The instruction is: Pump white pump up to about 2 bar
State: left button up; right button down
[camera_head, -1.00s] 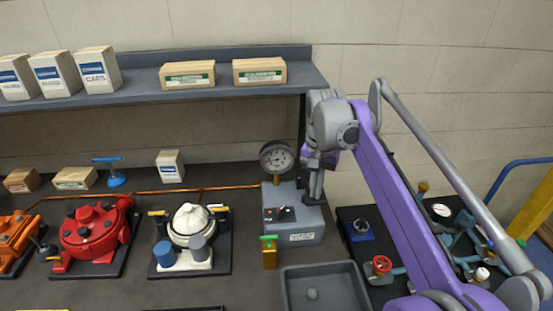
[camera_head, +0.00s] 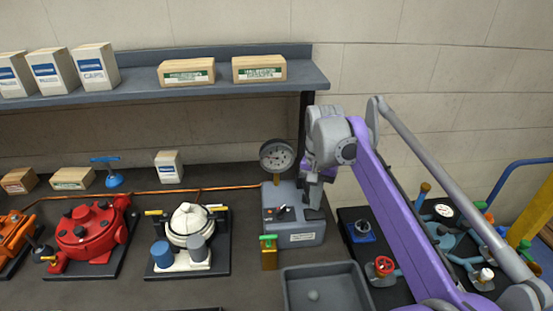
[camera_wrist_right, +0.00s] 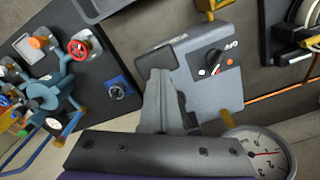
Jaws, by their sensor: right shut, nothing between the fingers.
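The white pump (camera_head: 190,228) stands on a dark base plate on the bench, with a blue cylinder and a grey cylinder at its front. A grey box (camera_head: 297,232) with a switch knob stands to its right, and a round gauge (camera_head: 277,156) rises behind the box. My right gripper (camera_head: 315,203) is shut and empty, at the right part of the grey box's top. In the right wrist view the shut fingers (camera_wrist_right: 162,85) reach to a dark pad (camera_wrist_right: 160,58) on the box, and I cannot tell if they touch it. The gauge (camera_wrist_right: 262,155) is partly cut off there. My left gripper is out of view.
A red motor (camera_head: 92,232) stands left of the white pump. A grey tray (camera_head: 318,270) sits in front of the box, with a brass block (camera_head: 269,255) beside it. Valves (camera_head: 383,267) fill the board at right. A shelf (camera_head: 215,83) with boxes hangs above.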

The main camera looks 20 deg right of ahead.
jog(key=shift+w+r+p, duration=0.1)
jog(key=shift+r+p, duration=1.4)
jog(key=shift+r, duration=0.95)
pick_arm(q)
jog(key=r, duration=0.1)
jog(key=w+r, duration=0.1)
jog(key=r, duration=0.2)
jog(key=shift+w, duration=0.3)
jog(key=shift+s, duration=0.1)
pick_arm(e)
jog(key=shift+f, duration=0.15)
